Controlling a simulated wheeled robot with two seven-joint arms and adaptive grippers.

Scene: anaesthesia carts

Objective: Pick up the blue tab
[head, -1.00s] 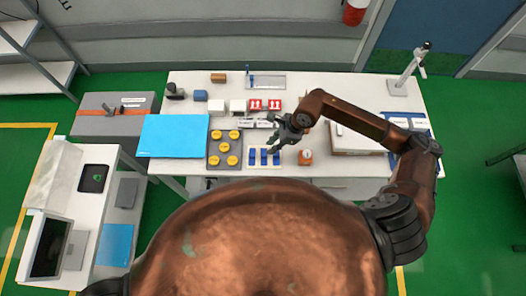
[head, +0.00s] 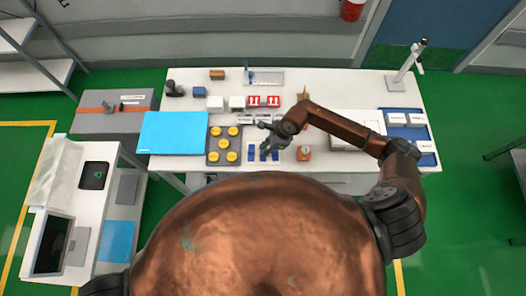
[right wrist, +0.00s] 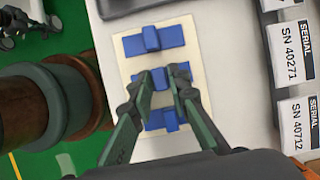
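Three blue tabs sit in a row on a cream board at the front of the white table. In the right wrist view, each is a flat blue piece with a raised block: the far tab (right wrist: 150,40), the middle tab (right wrist: 160,78) and the near tab (right wrist: 163,119), on the cream board (right wrist: 186,30). My right gripper (right wrist: 161,75) is open, with its green fingertips on either side of the middle tab's raised block. I cannot tell whether they touch it. In the head view the right gripper (head: 266,152) hangs over the board and partly hides the tabs. My left gripper is out of view.
A grey tray of yellow discs (head: 224,145) stands left of the board, and an orange block with a dial (head: 303,153) right of it. White serial-number labels (right wrist: 296,55) lie behind. A blue mat (head: 172,133) covers the table's left part.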

